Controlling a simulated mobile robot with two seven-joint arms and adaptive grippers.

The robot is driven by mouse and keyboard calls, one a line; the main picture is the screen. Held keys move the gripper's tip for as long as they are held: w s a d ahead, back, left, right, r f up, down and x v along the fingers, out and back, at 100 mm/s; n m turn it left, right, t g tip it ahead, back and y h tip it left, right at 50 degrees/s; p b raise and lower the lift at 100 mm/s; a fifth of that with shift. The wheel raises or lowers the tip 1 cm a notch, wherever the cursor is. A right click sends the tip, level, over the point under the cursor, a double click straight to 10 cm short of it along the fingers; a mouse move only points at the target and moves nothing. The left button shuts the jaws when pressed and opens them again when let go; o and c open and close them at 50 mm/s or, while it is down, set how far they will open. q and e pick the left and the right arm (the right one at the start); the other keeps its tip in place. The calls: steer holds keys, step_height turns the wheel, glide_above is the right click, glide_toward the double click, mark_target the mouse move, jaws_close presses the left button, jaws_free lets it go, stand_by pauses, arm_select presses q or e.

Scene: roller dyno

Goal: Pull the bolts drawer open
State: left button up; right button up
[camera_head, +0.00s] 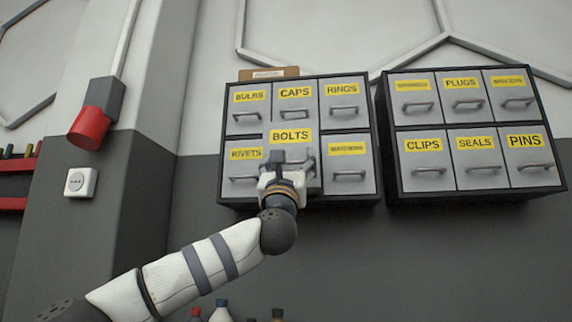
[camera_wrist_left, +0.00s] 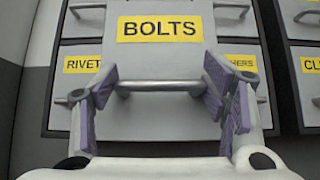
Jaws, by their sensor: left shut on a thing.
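The bolts drawer (camera_head: 291,150), grey with a yellow BOLTS label, is in the middle of the lower row of the left cabinet (camera_head: 373,150). Its front stands out past its neighbours and overlaps the row above, so it is partly open. My left gripper (camera_head: 291,165) is at the front of this drawer, shut on its handle. In the left wrist view, the bar handle (camera_wrist_left: 160,86) runs between the purple-padded fingers, below the BOLTS label (camera_wrist_left: 160,29). The gripper hides part of the drawer's lower front in the head view. My right gripper is not in view.
A second cabinet (camera_head: 391,160) with clips, seals and pins drawers hangs to the right. A brown box (camera_head: 268,73) sits on top of the left cabinet. A red lamp-like fixture (camera_head: 88,128) and a wall socket (camera_head: 80,183) are on the left. Bottle tops show below.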

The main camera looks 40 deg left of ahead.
arm_select(q)
steer(key=shift+w+a, duration=0.1)
steer(key=o, duration=1.7)
steer(key=v, duration=1.2)
steer(key=shift+f, duration=0.1)
